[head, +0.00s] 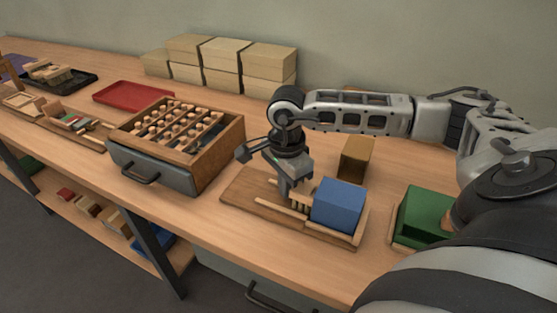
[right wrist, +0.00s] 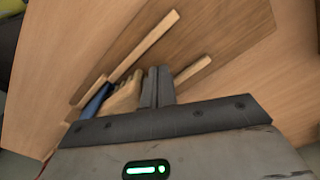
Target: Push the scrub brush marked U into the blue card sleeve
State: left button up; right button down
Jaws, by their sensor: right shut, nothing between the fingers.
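The blue card sleeve (head: 338,205) sits at the right end of a wooden board with low rails (head: 240,188). A light wooden scrub brush (head: 305,187) is at the sleeve's left side, mostly hidden by my gripper; how far it is inside I cannot tell. The U mark is not readable. My right gripper (head: 294,200) points down over the board, shut and empty, just left of the sleeve. In the right wrist view, the shut fingers (right wrist: 158,86) are close beside the brush (right wrist: 124,100), with the blue sleeve (right wrist: 96,102) beyond it. My left gripper is not in view.
A green block-like sleeve (head: 422,212) stands in a tray at the right, partly behind my arm. A brown block (head: 356,158) is behind the blue sleeve. A wooden crate of brushes (head: 226,142) stands left, near a red tray (head: 133,95). Stacked boxes (head: 222,52) line the back.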

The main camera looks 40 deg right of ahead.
aim_at(300, 191)
jog(key=shift+s+d, duration=0.3)
jog(key=shift+s, duration=0.45)
jog(key=shift+s+d, duration=0.3)
jog(key=shift+s, duration=0.4)
jog(key=shift+w+a+b, duration=0.25)
jog(key=shift+w+a, duration=0.05)
jog(key=shift+w, duration=0.3)
jog(key=shift+w+a+b, duration=0.2)
jog(key=shift+w+a, duration=0.05)
jog(key=shift+w, duration=0.35)
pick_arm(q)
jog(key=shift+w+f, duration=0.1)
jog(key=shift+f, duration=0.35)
pick_arm(e)
jog(key=shift+w+a, duration=0.1)
jog(key=shift+w, duration=0.2)
